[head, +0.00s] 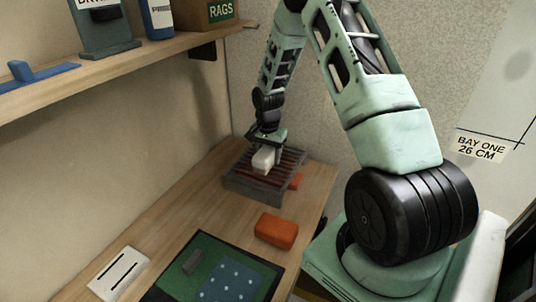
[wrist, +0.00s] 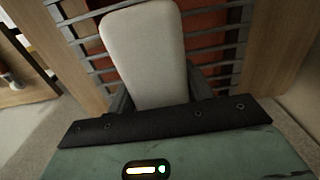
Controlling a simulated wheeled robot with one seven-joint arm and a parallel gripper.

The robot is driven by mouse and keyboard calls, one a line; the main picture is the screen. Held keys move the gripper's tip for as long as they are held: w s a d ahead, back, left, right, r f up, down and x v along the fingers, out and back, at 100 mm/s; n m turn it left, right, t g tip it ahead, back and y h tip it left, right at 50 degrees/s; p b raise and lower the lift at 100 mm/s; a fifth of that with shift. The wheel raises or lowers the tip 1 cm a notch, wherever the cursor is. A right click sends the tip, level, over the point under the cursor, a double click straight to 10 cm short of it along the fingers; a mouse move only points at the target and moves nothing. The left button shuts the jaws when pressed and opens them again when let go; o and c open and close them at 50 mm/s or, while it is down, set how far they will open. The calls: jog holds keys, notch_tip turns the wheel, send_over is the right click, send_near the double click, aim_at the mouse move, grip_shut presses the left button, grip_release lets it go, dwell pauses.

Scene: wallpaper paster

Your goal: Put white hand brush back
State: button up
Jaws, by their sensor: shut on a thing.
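The white hand brush (head: 263,160) is in my gripper (head: 266,150), over a slatted grey rack (head: 250,187) at the far end of the bench. In the wrist view the brush (wrist: 147,50) is a pale rounded block between the two dark fingers of my gripper (wrist: 160,95). The fingers are shut on its near end. Behind it are the grey slats of the rack (wrist: 226,55) and a red-orange surface. I cannot tell whether the brush touches the slats.
An orange block (head: 276,231) lies on the wooden bench (head: 185,215), near a green mat (head: 215,275) holding a grey block. A white slotted plate (head: 119,272) lies front left. A shelf (head: 130,58) above carries a blue bottle and a RAGS box (head: 208,14).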

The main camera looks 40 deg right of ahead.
aim_at(267, 148)
jog(key=o, duration=1)
notch_tip(267, 148, up, 18)
jog(key=b, duration=0.2)
jog(key=s+a+r+n, duration=0.1)
jog(key=s+a+n, duration=0.25)
jog(key=a, duration=0.55)
jog(key=s+a+n, duration=0.2)
jog(key=a+n, duration=0.2)
jog(key=a, duration=0.5)
jog(key=s+a+r+n, duration=0.1)
jog(key=s+a+n, duration=0.15)
jog(key=a, duration=0.65)
jog(key=s+a+f+n, duration=0.1)
jog(key=s+a+n, duration=0.4)
jog(key=s, duration=0.4)
jog(key=s+a+f+n, duration=0.1)
jog(key=s+a+n, duration=0.5)
jog(key=s, duration=0.4)
jog(key=shift+s+n+y, duration=0.3)
jog(key=shift+n, duration=0.1)
